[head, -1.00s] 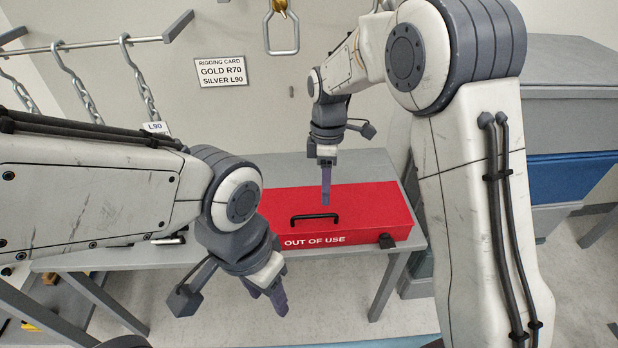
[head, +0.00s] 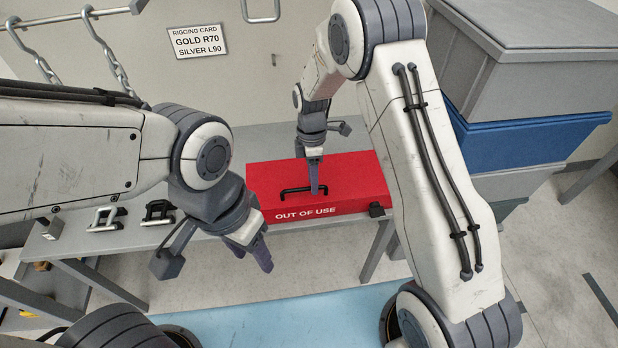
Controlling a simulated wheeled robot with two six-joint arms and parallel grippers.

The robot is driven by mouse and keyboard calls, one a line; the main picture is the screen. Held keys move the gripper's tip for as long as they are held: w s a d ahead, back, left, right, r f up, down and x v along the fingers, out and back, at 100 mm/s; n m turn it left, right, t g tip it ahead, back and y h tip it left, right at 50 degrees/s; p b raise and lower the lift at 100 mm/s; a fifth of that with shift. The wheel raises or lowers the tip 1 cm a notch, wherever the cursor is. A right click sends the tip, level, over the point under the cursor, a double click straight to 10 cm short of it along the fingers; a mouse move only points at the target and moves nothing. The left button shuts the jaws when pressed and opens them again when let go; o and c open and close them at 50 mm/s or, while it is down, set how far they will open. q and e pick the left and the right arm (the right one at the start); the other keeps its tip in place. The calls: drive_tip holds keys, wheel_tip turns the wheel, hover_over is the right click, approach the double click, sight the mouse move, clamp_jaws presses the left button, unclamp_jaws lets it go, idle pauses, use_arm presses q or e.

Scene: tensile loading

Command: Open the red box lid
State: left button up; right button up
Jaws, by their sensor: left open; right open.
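The red box (head: 352,182) sits on the grey table with its lid shut. Its front reads "OUT OF USE". A black handle (head: 290,191) stands on the lid, and a black latch (head: 376,210) is at the front right corner. My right gripper (head: 314,190) points down over the lid, its fingers at the right part of the handle. I cannot tell if they touch it. It is open, though its fingers overlap in this view. My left gripper (head: 254,256) is open and empty, in front of the table and left of the box's front.
Chains (head: 110,58) hang from a rail. A rigging card (head: 197,42) is on the wall. Stacked grey and blue bins (head: 530,120) stand at right.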

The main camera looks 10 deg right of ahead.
drive_tip(key=shift+f, duration=0.2)
clamp_jaws()
drive_tip(key=shift+a, duration=0.1)
idle(1.1)
